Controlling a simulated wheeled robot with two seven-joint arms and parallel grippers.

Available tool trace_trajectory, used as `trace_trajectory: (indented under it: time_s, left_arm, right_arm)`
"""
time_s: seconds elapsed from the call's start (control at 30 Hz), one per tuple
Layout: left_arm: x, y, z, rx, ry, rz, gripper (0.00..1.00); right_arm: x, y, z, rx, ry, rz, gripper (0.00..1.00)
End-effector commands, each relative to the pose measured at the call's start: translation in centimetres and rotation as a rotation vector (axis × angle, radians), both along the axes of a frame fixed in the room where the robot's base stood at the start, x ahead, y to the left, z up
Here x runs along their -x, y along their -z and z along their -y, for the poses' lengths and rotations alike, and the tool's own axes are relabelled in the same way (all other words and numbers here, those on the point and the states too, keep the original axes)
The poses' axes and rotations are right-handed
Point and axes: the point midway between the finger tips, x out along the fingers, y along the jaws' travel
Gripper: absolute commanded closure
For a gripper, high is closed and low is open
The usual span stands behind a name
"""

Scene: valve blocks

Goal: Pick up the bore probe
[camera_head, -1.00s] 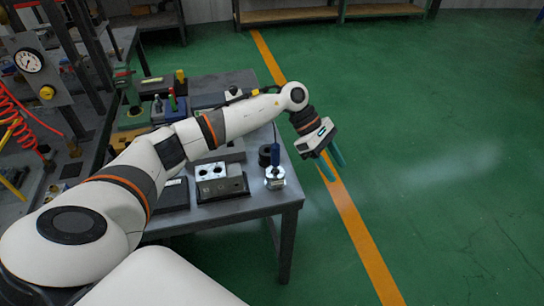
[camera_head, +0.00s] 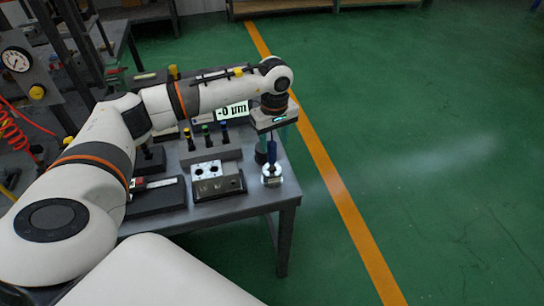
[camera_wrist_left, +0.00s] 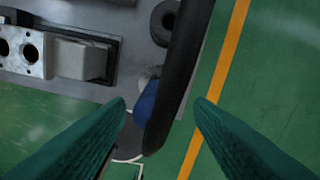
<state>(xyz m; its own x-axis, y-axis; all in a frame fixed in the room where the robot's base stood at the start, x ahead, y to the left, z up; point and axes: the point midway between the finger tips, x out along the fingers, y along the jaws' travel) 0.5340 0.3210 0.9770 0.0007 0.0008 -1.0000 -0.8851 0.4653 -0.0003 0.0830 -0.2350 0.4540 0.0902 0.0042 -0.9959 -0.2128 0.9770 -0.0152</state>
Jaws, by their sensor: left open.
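The bore probe (camera_head: 272,153) seems to be the upright blue-handled tool standing in a silver ring (camera_head: 271,178) at the table's near right corner. Its blue handle also shows in the left wrist view (camera_wrist_left: 147,103), partly hidden by a long dark bar (camera_wrist_left: 180,75) close to the camera; I cannot tell what that bar is. My left gripper (camera_head: 277,138) is above and just behind the probe. Its teal fingers (camera_wrist_left: 161,106) are open, apart on both sides of the blue handle and the bar in the wrist view. My right gripper is not in view.
A silver valve block (camera_head: 207,170) with bores sits left of the probe. A black ring (camera_wrist_left: 165,22) stands close behind it. Several colour-topped pins (camera_head: 205,131) and a display (camera_head: 232,112) reading "-0 µm" are farther back. Right of the table (camera_head: 285,196) is open floor.

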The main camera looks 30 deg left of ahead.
Motion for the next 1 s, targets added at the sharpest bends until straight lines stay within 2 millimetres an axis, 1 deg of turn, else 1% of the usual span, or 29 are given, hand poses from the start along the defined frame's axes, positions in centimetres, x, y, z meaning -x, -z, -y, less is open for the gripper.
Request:
trace_trajectory:
  time_s: [0.03, 0.13, 0.2, 0.3, 0.4, 0.57, 0.8, 0.87, 1.0]
  left_arm:
    - [0.3, 0.5, -0.1, 0.000, -0.001, -0.007, 0.51]
    - [0.7, 2.0, -0.4, -0.001, -0.002, -0.006, 0.51]
    - [0.6, 3.2, -0.3, 0.002, -0.002, -0.005, 0.51]
    - [0.5, 4.0, -0.3, 0.000, -0.002, -0.002, 0.51]
    - [0.5, 4.4, -0.3, 0.001, -0.001, 0.000, 0.51]
    - [0.5, 4.4, -0.3, 0.001, -0.001, 0.000, 0.51]
    - [0.5, 4.4, -0.3, 0.001, -0.001, 0.000, 0.91]
    - [0.5, 4.4, -0.3, 0.001, -0.002, 0.000, 1.00]
    - [0.5, 4.3, -0.3, 0.001, -0.002, 0.000, 1.00]
  right_arm:
    - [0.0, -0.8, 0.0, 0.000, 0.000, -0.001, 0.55]
    - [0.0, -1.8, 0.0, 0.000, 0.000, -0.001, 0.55]
    - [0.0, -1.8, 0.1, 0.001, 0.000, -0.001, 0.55]
    - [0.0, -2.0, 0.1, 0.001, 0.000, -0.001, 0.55]
    - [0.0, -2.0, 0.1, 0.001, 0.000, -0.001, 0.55]
    - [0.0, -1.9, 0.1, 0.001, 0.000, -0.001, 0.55]
    - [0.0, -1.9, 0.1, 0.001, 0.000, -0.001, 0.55]
    - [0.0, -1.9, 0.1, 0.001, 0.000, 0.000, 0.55]
    - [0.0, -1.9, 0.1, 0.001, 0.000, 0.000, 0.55]
